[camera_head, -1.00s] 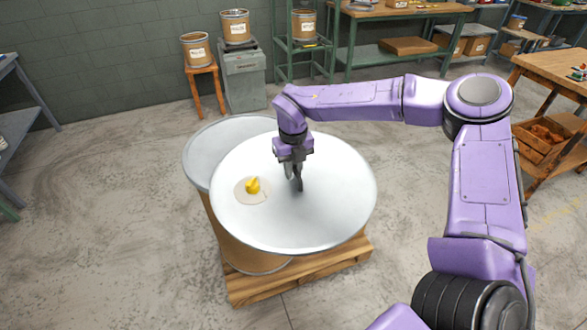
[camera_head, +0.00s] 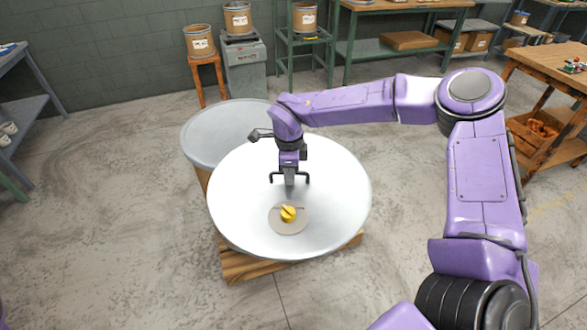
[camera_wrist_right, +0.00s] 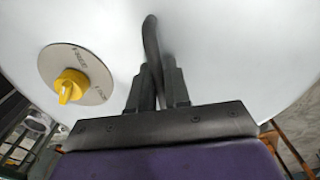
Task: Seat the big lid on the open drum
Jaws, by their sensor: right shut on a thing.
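The big lid (camera_head: 335,205) is a wide pale grey disc with a yellow knob (camera_head: 288,213) on a round beige plate near its front edge. My right gripper (camera_head: 289,179) is over the lid's middle, shut on its dark handle. In the right wrist view the fingers (camera_wrist_right: 158,88) close around the curved dark handle (camera_wrist_right: 151,40), with the yellow knob (camera_wrist_right: 70,86) to the left. The lid hides most of what is below it, so I cannot tell whether it touches a drum. Behind and left stands a brown drum (camera_head: 203,178) with a grey round top (camera_head: 215,135). My left gripper is out of view.
A wooden pallet (camera_head: 243,268) shows under the lid's front edge. Small drums (camera_head: 199,41) stand on stools and a cabinet (camera_head: 245,68) by the back wall. A wooden bench (camera_head: 555,62) stands at the right, shelving (camera_head: 32,105) at the left. The floor between is clear.

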